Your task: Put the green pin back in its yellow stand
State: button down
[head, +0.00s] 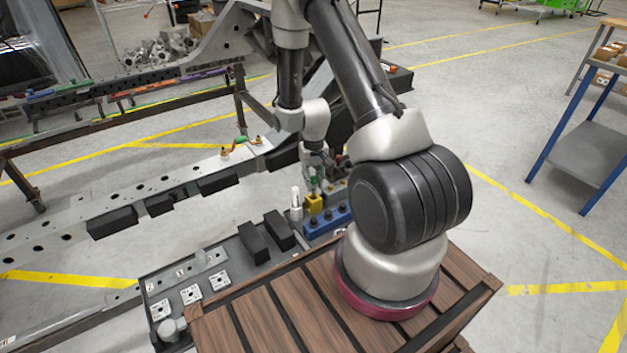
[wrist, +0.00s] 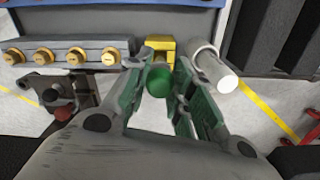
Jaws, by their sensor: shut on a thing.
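My gripper (wrist: 160,92) is shut on the green pin (wrist: 158,82), whose round end faces the wrist camera between the two fingers. The yellow stand (wrist: 160,44) shows just beyond the pin in the wrist view. In the head view the yellow stand (head: 314,204) is on the blue rack, and the green pin (head: 314,184) shows right above it, below my gripper (head: 315,172). I cannot tell whether the pin's lower end is inside the stand or just over it.
A white cylinder (wrist: 214,70) stands close beside the right finger; it also shows in the head view (head: 296,202). A bar with several brass-capped pieces (wrist: 70,57) is left of the stand. Black blocks (head: 253,243) lie on the grey tray nearby.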

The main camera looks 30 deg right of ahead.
aim_at(313, 194)
jog(key=shift+f, duration=0.2)
jog(key=shift+f, duration=1.1)
jog(key=shift+f, duration=1.05)
jog(key=c, duration=1.2)
grip_release()
jog(key=shift+o, duration=0.2)
jog(key=shift+c, duration=0.4)
jog(key=shift+r, duration=3.45)
